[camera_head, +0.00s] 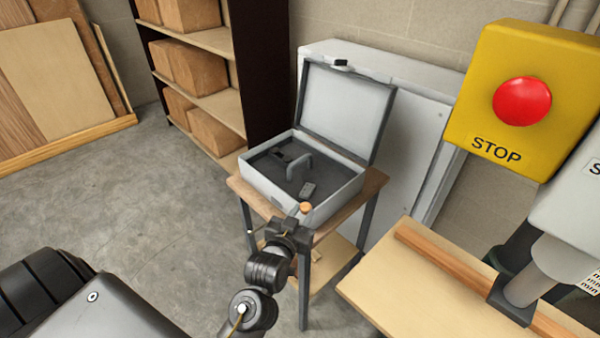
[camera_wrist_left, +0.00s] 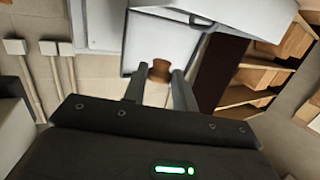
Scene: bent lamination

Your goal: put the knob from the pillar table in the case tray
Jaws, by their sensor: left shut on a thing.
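The knob (camera_head: 305,207) is a small orange-brown wooden piece, held at the tips of my left gripper (camera_head: 297,221). In the left wrist view the knob (camera_wrist_left: 160,70) sits between the two fingers of the left gripper (camera_wrist_left: 160,76). The open case stands on a small wooden table, its lid raised at the back. The case tray (camera_head: 258,168) is dark grey, with a handle-like arch and a small dark block in it. The knob and gripper are at the case's near right edge, in front of the tray. My right gripper is not in view.
The small table (camera_head: 374,182) has dark legs and a lower shelf. A yellow box with a red stop button (camera_head: 522,101) is at the right, above a wooden bench (camera_head: 400,285). The floor at left is clear.

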